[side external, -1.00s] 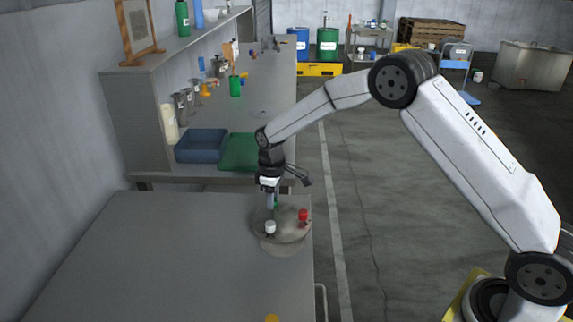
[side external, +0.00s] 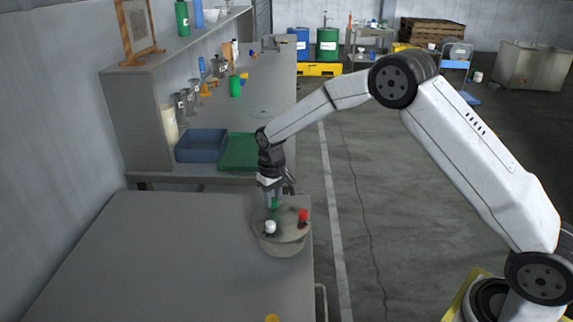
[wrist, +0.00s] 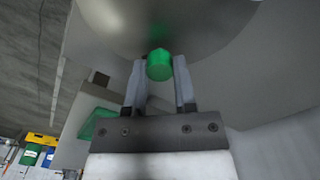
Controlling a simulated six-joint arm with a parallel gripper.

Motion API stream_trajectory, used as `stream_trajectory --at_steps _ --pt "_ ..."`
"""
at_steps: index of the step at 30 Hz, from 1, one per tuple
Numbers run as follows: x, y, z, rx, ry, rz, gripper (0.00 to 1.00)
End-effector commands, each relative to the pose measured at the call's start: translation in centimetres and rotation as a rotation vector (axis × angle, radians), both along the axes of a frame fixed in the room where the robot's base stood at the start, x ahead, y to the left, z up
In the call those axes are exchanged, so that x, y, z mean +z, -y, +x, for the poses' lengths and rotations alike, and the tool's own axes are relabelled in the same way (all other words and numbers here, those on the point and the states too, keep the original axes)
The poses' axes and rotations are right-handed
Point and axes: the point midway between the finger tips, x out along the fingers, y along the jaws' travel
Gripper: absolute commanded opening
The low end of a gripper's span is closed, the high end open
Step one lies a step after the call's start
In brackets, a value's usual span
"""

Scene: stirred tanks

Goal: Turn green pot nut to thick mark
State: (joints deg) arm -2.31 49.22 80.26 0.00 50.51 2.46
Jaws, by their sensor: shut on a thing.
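The green pot nut (wrist: 160,65) sits between the two fingertips of my gripper (wrist: 160,72) in the wrist view. My gripper (side external: 271,200) is shut on it, pointing down at the far side of the round metal tank lid (side external: 282,232). In the side view the green nut (side external: 274,204) is partly covered by the fingers. A white nut (side external: 270,227) and a red nut (side external: 303,216) stand on the same lid. The thick mark is too small or hidden to make out.
The tank stands near the right edge of the grey table (side external: 170,250), whose left part is clear. Behind it are a blue bin (side external: 201,146) and a green tray (side external: 239,152) on a bench. An orange object (side external: 271,318) lies at the front edge.

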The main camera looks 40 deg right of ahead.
Motion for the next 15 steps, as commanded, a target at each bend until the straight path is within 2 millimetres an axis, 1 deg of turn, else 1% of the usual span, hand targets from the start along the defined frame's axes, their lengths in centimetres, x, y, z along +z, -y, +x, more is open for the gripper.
stream_trajectory --at_steps 5,6,8,9,15 --pt "0.00 0.01 -0.01 0.001 0.000 0.000 0.00" --pt "0.00 0.01 -0.01 0.001 0.000 0.000 0.37" --pt "0.00 0.01 -0.01 0.001 0.000 0.000 0.56" --pt "0.00 0.01 -0.01 0.002 0.000 0.000 0.69" --pt "0.00 0.00 -0.01 0.002 0.000 0.000 0.69"
